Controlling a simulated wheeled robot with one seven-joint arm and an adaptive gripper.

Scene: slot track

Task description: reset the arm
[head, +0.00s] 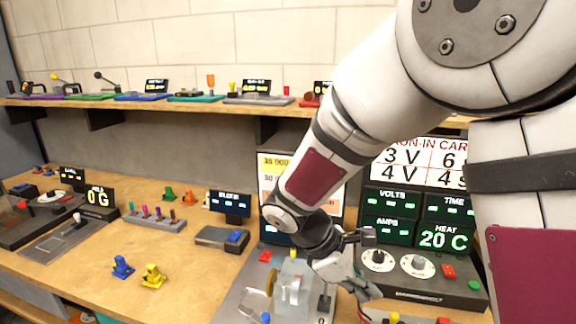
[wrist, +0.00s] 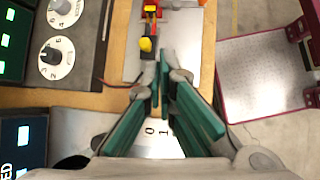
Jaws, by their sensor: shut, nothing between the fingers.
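My arm reaches across the right half of the head view, and my gripper (head: 352,284) is low over the bench near its front edge. In the wrist view my gripper (wrist: 163,62) has green-sided fingers, shut with nothing between them. Below the fingers is a pale surface marked 0 and 1. A small part with yellow and red pieces (wrist: 148,30) sits on a grey plate just beyond the fingertips. I cannot tell whether the fingers touch anything.
The wooden bench (head: 170,262) carries a control box with two white dials (head: 418,266), a grey device (head: 292,285) beside my gripper, a blue figure (head: 122,267) and a yellow figure (head: 153,276). A shelf (head: 180,105) runs behind. A framed grey plate (wrist: 262,75) lies beyond the bench edge.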

